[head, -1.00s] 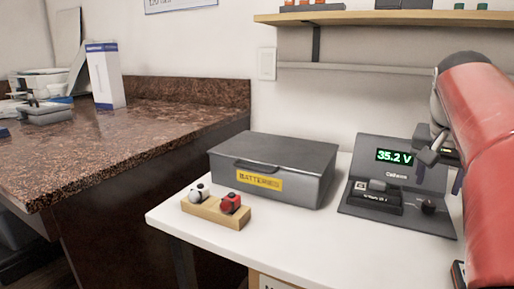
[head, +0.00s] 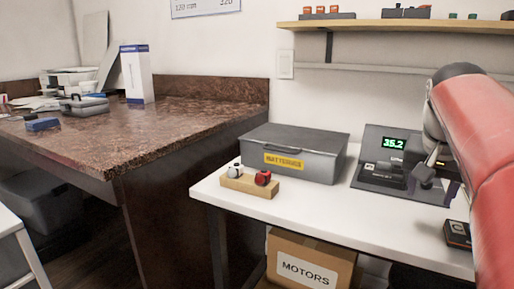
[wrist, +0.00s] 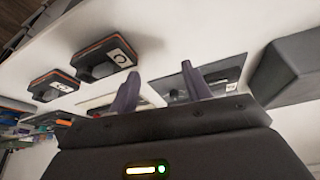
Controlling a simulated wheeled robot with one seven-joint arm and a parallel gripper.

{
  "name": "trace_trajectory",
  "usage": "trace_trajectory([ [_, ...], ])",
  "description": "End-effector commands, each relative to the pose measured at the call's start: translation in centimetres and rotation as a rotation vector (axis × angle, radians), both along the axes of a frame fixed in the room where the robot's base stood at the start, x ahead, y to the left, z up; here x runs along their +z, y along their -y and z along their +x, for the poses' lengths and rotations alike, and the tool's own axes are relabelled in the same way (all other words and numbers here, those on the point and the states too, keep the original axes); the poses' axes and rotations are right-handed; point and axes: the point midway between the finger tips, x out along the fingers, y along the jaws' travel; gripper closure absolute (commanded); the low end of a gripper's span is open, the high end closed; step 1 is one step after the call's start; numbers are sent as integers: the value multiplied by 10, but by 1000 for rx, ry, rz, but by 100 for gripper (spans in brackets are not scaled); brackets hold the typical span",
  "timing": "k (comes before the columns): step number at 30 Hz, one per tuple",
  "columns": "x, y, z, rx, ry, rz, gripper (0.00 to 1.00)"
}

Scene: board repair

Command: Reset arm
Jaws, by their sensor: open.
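My arm, with red links, comes in from the right of the head view. My gripper (wrist: 162,90) shows in the wrist view with its two purple fingers apart and nothing between them. In the head view the gripper is partly hidden by the arm, in front of the tester (head: 372,181) with a green "35.2" display. The fingers look clear of the tester, but their exact gap from it cannot be told.
A grey batteries box (head: 294,153) and a wooden holder (head: 248,187) with a white and a red knob stand on the white table (head: 330,221). Two dark orange-trimmed units (wrist: 56,84) (wrist: 105,58) lie near my gripper. A motors carton (head: 309,262) sits below. A granite counter (head: 175,135) is left.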

Motion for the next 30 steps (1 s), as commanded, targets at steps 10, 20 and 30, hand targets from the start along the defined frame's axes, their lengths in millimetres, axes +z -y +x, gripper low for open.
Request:
trace_trajectory([
  [10, -36, -72, -22, 211, 19, -12, 52],
  [20, -127, -169, -87, 566, 64, -27, 52],
  [30, -180, -199, -123, 722, 88, -33, 52],
])
